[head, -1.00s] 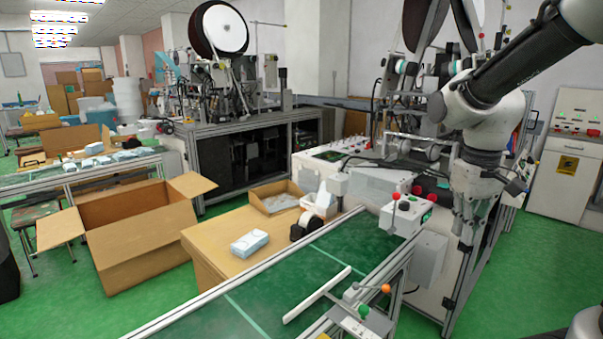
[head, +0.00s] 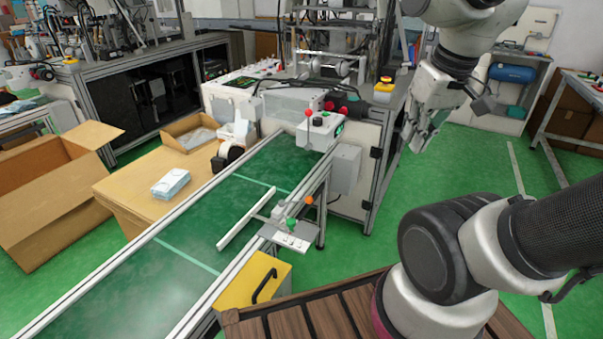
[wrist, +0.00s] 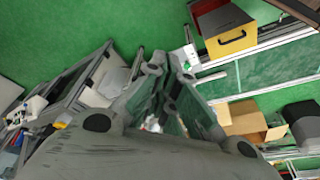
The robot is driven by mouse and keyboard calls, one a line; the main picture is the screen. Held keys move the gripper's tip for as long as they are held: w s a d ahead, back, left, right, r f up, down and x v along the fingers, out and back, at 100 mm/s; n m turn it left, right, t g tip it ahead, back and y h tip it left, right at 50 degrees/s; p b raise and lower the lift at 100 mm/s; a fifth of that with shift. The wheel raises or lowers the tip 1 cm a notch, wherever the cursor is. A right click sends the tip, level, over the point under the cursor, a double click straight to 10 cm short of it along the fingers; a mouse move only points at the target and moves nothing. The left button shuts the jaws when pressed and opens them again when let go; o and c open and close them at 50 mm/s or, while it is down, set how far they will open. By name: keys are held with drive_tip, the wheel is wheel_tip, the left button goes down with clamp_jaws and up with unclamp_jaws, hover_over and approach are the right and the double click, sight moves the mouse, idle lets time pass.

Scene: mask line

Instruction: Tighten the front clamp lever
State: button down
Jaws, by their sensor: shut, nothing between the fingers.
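A small bracket plate (head: 292,242) on the near side of the conveyor carries a lever with a green knob (head: 292,224) and one with an orange knob (head: 309,200). A long white guide bar (head: 247,218) lies over the belt beside them. I cannot tell which knob is the front clamp lever. My gripper (head: 416,142) hangs to the right of the bracket, over the floor, shut and empty, well apart from both levers. In the wrist view, my gripper (wrist: 170,72) covers the middle, and the bracket plate (wrist: 190,54) shows small just beyond its fingertips; its knobs are unclear.
The green conveyor belt (head: 130,285) runs diagonally. A control box (head: 320,130) with a red-knobbed lever (head: 308,113) stands at its far end. A yellow box (head: 255,283) with a black handle is below the near rail. Green floor (head: 450,170) is open at right.

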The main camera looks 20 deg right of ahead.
drive_tip(key=w+a+f+m+g+y, duration=0.25)
drive_tip(key=w+f+m+g, duration=0.4)
drive_tip(key=w+f, duration=2.55)
drive_tip(key=w+r+m+t, duration=0.2)
drive_tip(key=w+r+m, duration=0.1)
drive_tip(key=w, duration=0.4)
drive_tip(key=s+x, duration=0.1)
drive_tip(key=x, duration=0.9)
drive_tip(key=shift+a+f+m, duration=0.15)
drive_tip(key=shift+m, duration=0.2)
drive_tip(key=shift+s+h, duration=0.1)
drive_tip(key=shift+h, duration=0.15)
drive_tip(key=s+m, duration=0.3)
drive_tip(key=shift+s+a, duration=0.1)
drive_tip(key=shift+a, duration=0.1)
